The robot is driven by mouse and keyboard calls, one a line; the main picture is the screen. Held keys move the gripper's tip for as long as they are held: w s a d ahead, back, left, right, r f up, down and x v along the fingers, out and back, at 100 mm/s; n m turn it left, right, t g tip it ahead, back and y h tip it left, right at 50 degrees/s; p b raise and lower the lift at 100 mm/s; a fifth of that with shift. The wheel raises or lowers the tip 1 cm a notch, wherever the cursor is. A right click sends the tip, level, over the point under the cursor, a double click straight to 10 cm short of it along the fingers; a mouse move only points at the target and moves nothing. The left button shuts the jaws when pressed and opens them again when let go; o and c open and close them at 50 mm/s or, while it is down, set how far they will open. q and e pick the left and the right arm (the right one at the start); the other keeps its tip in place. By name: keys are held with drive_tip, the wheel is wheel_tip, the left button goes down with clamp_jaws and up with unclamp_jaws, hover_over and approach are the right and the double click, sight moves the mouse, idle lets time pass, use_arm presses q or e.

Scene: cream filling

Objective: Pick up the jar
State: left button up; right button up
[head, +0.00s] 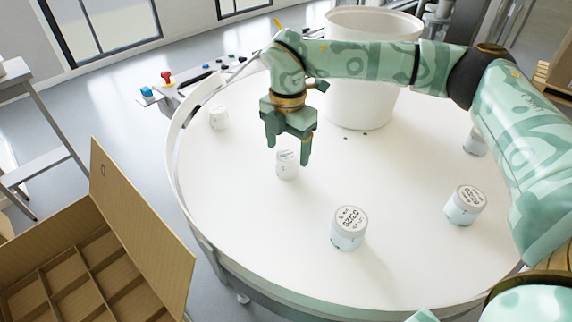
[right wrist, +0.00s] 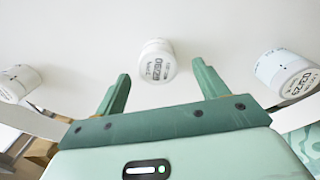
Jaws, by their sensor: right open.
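Several white jars with printed lids stand on a round white table (head: 240,220). One jar (head: 287,165) stands under my right gripper (head: 290,152) in the head view. In the right wrist view this jar (right wrist: 157,62) is upright, ahead of and between the two fingers of my right gripper (right wrist: 160,85), which are open and empty. Larger-looking jars stand nearer in the head view, one at the front (head: 348,229) and one to the right (head: 465,205). My left gripper cannot be made out.
A white cylinder (head: 362,100) stands at the back of the table. A cardboard box with compartments (head: 85,262) is at the lower left, off the table.

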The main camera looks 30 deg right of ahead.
sight(287, 154)
drive_tip(key=f+b, duration=0.2)
drive_tip(key=f, duration=0.3)
drive_tip(key=shift+w+f, duration=0.2)
drive_tip(key=shift+s+r, duration=0.1)
drive_tip(key=c, duration=1.1)
drive_tip(key=shift+r, duration=0.1)
